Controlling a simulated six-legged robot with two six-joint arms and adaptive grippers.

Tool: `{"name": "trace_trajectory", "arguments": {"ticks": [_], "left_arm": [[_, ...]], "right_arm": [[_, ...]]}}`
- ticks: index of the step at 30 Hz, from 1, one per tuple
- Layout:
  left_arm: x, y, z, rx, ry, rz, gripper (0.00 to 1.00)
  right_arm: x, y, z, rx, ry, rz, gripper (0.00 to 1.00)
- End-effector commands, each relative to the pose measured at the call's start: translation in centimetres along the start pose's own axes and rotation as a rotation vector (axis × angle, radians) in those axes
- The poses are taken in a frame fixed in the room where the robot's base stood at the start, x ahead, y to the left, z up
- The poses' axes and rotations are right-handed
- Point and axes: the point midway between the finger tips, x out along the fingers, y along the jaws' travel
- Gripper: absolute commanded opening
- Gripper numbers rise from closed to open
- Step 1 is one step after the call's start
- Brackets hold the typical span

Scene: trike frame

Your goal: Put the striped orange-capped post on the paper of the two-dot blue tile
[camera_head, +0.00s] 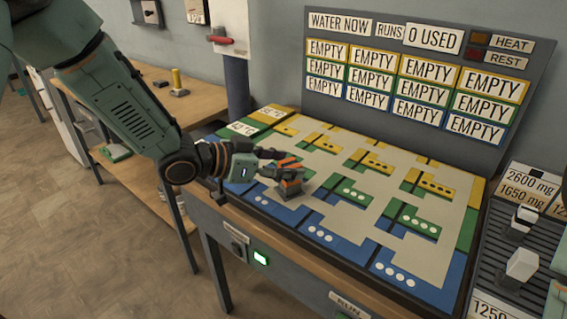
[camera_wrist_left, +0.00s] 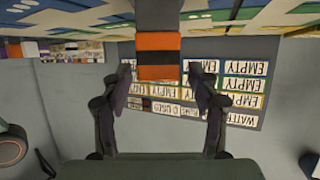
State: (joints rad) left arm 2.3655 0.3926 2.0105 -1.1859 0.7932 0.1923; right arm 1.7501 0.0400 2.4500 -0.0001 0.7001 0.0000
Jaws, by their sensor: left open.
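The striped post, with orange and black bands (camera_head: 291,182), stands on a dark base on the board, by the inner edge of the two-dot blue tile (camera_head: 264,203). In the left wrist view its bands (camera_wrist_left: 158,57) show between the fingers. My left gripper (camera_head: 272,163) is open around the upper post, with a fingertip on each side and visible gaps in the wrist view (camera_wrist_left: 160,75). Whether the base rests on that tile's paper is hard to tell. My right gripper is not in view.
The board (camera_head: 345,150) holds yellow, green and blue dotted tiles around a pale centre. A sign panel (camera_head: 410,90) with EMPTY labels rises behind it. A dark ribbed rack (camera_head: 510,255) with white blocks stands at right. A side table (camera_head: 135,180) is at left.

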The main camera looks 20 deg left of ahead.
Motion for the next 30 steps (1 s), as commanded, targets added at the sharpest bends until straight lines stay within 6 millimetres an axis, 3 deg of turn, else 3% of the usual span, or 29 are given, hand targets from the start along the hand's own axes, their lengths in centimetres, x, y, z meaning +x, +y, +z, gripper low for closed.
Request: {"name": "trace_trajectory", "arguments": {"ticks": [8, 30], "left_arm": [[-0.9, -0.1, -0.4, -0.004, 0.002, -0.003, 0.61], [-8.3, -0.1, -0.6, -0.005, 0.003, -0.002, 0.61]], "right_arm": [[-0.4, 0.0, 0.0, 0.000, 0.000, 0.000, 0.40], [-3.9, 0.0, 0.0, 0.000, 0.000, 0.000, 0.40]]}}
